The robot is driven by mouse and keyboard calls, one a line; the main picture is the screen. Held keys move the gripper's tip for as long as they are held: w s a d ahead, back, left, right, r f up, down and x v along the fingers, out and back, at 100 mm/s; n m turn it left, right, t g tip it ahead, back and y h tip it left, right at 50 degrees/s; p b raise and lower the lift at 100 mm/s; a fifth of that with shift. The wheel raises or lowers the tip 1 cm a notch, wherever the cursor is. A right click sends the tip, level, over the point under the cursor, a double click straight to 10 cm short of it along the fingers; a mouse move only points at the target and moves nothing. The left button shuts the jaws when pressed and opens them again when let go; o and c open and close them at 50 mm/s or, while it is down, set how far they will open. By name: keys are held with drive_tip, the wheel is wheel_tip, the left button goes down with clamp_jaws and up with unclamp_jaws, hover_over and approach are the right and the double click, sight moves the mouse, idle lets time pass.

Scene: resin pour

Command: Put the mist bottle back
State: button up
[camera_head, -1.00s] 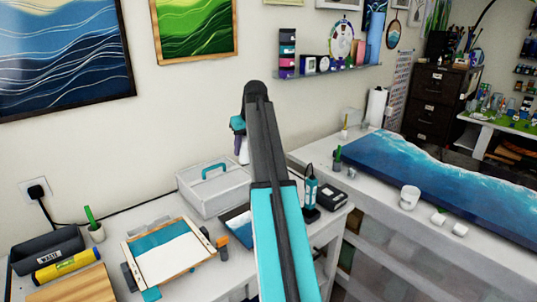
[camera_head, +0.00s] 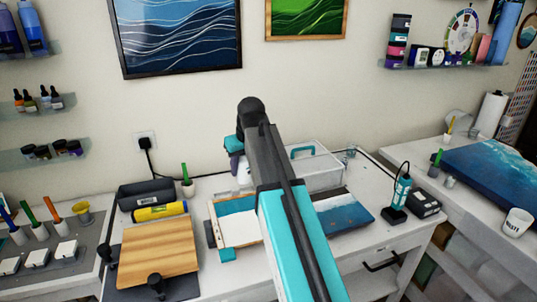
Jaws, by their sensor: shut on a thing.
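My gripper (camera_head: 234,158) is at the far end of my raised arm, above the back of the white table. It is shut on the mist bottle (camera_head: 243,174), whose pale body shows in part just below the jaws. My arm hides much of the bottle and the jaws, so its exact tilt is hard to tell.
The white table (camera_head: 372,181) holds a wood-framed panel (camera_head: 238,228), a lidded box with a teal handle (camera_head: 318,172), a wooden board (camera_head: 158,248), a yellow roll (camera_head: 159,211) and a dark tray (camera_head: 145,192). Wall shelves (camera_head: 50,153) with small bottles hang at left.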

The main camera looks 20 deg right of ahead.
drive_tip(key=s+a+f, duration=0.1)
drive_tip(key=a, duration=0.1)
drive_tip(key=s+a+f, duration=0.1)
drive_tip(key=s+a, duration=0.1)
drive_tip(key=a, duration=0.1)
drive_tip(key=s+a+f, duration=0.1)
drive_tip(key=a, duration=0.2)
drive_tip(key=shift+s+a+f, duration=0.15)
drive_tip(key=shift+s, duration=0.2)
drive_tip(key=shift+s+a+f+m, duration=0.15)
drive_tip(key=shift+s+a+m, duration=0.1)
drive_tip(key=shift+s+m, duration=0.25)
drive_tip(key=shift+m, duration=0.2)
